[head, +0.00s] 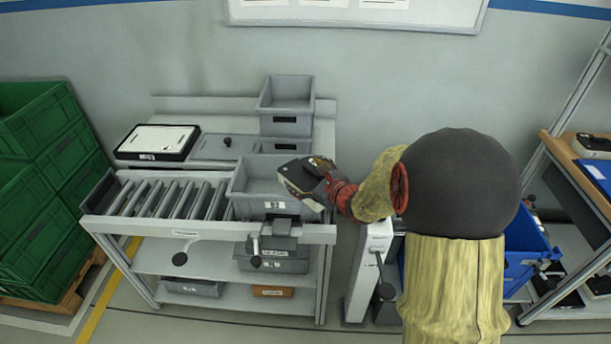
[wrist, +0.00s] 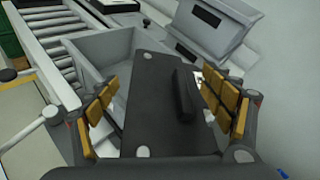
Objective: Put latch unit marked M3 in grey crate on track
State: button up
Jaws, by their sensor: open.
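A dark latch unit (head: 297,175) with a pale side shows tilted at the right rim of the grey crate (head: 246,187) on the roller track. My gripper (head: 318,178) is at its right end. In the wrist view, the unit's dark flat face (wrist: 146,100), with a raised black bar and pale round spots, lies between the gold-padded fingers of my gripper (wrist: 163,92). The fingers are open around it. The crate (wrist: 105,52) shows behind the unit. I cannot tell whether the unit rests on the crate. No M3 mark is readable.
The roller track (head: 165,197) runs left of the crate. More grey crates (head: 286,98) stand behind it, beside a black-framed white panel (head: 157,141). Green crates (head: 45,190) are stacked at left. A blue bin (head: 528,250) and a shelf rack (head: 566,155) stand at right.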

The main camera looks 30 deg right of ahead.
jog(key=shift+r, duration=0.1)
jog(key=shift+r+p, duration=0.6)
jog(key=shift+p, duration=0.25)
jog(key=a+p+v, duration=0.1)
jog(key=p+v, duration=0.2)
jog(key=v, duration=0.8)
jog(key=s+a+r+n+g+y, duration=0.3)
jog(key=s+a+n, duration=0.1)
jog(key=a+n, duration=0.6)
jog(key=s+a+r+n+g+y, duration=0.3)
jog(key=s+a+n, duration=0.3)
jog(key=a, duration=0.6)
jog(key=s+a+r+n+g+h, duration=0.1)
jog(key=s+a+n+g+h, duration=0.15)
jog(key=s+n, duration=0.55)
jog(key=s+d+r+n+h, duration=0.3)
jog(key=d+r+n+h, duration=0.1)
jog(key=d+n, duration=0.2)
jog(key=shift+d+n, duration=0.35)
jog(key=shift+n, duration=0.35)
jog(key=shift+o, duration=0.3)
jog(key=shift+r, duration=0.1)
